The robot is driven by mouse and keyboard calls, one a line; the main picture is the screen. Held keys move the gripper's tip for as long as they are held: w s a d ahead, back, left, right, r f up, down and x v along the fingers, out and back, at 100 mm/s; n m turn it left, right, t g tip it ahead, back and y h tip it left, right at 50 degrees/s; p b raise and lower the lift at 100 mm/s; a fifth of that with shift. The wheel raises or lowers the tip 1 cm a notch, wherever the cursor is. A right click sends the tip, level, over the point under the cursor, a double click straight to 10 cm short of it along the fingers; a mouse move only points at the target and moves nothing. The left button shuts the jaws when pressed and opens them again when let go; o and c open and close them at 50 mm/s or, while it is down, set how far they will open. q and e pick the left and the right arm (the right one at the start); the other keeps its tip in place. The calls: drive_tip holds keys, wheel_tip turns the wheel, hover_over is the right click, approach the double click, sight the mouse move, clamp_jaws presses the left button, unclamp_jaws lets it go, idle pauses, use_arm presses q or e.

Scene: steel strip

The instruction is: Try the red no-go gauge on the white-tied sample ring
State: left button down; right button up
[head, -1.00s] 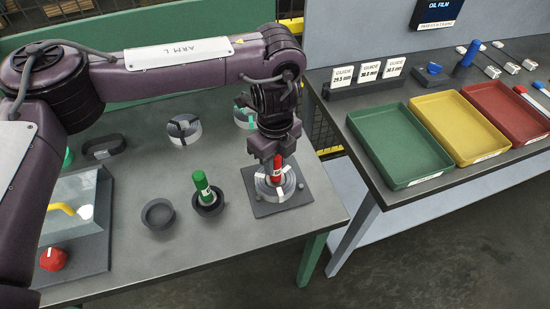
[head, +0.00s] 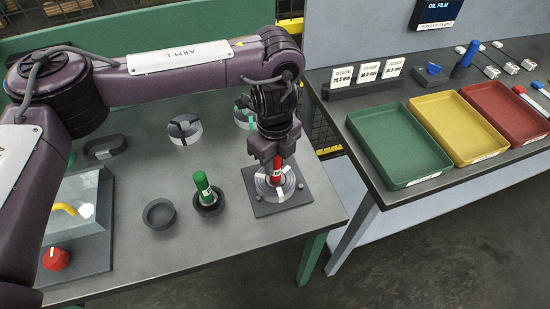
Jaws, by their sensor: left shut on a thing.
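The red no-go gauge (head: 277,171) is upright in my left gripper (head: 276,158), which is shut on it. The gauge's lower end meets the middle of the white-tied sample ring (head: 284,190). The ring lies flat on a dark square plate (head: 267,208). I cannot tell how far the gauge's end sits in the ring's bore, as the gauge itself hides it. The green gauge (head: 202,185) stands upright in a dark round holder (head: 209,207) to the left of the plate. My right gripper is not in view.
An empty dark round holder (head: 159,214) is left of the green gauge. Other tied rings lie behind, one black-tied (head: 184,129), one green-tied (head: 242,118). Green (head: 388,177), yellow (head: 440,149) and red (head: 497,120) trays are on the right bench, across a gap.

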use_arm(q)
drive_tip(key=shift+p, duration=0.55)
idle(0.5)
drive_tip(key=shift+r, duration=0.1)
wheel_tip(320, 180, up, 7)
drive_tip(key=p, duration=0.7)
idle(0.4)
drive_tip(key=shift+w+a+n, duration=0.2)
drive_tip(key=shift+a+n, duration=0.35)
drive_tip(key=shift+n, duration=0.15)
drive_tip(key=s+a+r+n+b, duration=0.1)
drive_tip(key=a+n+b, duration=0.4)
drive_tip(key=a+n, duration=1.3)
drive_tip(key=n, duration=0.7)
drive_tip(key=shift+s+r+n, duration=0.25)
drive_tip(key=shift+s+n, duration=0.1)
drive_tip(key=shift+n, duration=0.05)
